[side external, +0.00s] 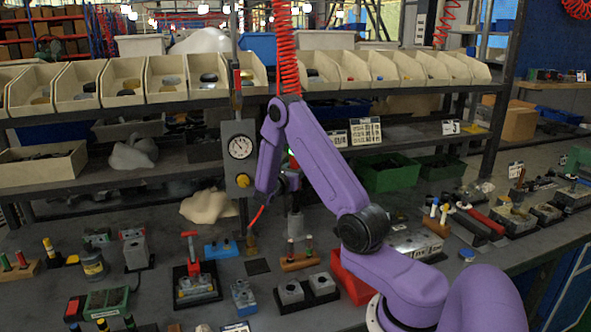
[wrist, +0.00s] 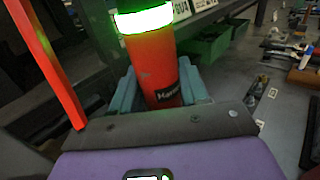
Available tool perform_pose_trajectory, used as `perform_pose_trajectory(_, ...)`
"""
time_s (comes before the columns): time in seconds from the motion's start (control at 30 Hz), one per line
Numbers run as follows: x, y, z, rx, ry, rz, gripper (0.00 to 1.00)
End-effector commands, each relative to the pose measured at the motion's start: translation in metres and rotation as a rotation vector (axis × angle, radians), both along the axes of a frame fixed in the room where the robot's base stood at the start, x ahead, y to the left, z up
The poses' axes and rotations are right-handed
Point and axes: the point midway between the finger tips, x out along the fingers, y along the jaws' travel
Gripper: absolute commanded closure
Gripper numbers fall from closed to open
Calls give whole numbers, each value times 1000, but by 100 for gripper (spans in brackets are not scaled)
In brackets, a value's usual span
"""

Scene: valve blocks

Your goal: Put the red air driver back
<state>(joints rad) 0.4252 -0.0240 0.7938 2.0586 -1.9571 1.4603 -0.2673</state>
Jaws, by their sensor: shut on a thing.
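The red air driver (wrist: 152,62) stands between the teal fingers of my gripper (wrist: 160,92) in the wrist view. It is an orange-red cylinder with a glowing green ring and a dark label. My gripper is shut on it. In the side view my gripper (side external: 290,180) is above the middle of the bench, beside the gauge post, and my arm hides most of the driver. A small green glow shows there. The red coiled hose (side external: 288,55) hangs down from above to my arm. The driver's lower end is hard to make out.
A grey gauge box (side external: 239,155) on a post stands just left of my gripper. Valve blocks (side external: 292,293) and a red-handled fixture (side external: 196,280) stand on the bench below. Green bins (side external: 388,174) are behind at right. Shelves of beige bins (side external: 165,80) cross the back.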

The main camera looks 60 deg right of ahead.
Motion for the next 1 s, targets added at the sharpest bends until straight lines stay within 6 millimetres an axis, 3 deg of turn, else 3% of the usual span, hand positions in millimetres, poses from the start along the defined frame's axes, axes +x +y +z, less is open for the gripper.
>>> perform_pose_trajectory(1.0, 0, 0, -18, -5, -3, 0, 100)
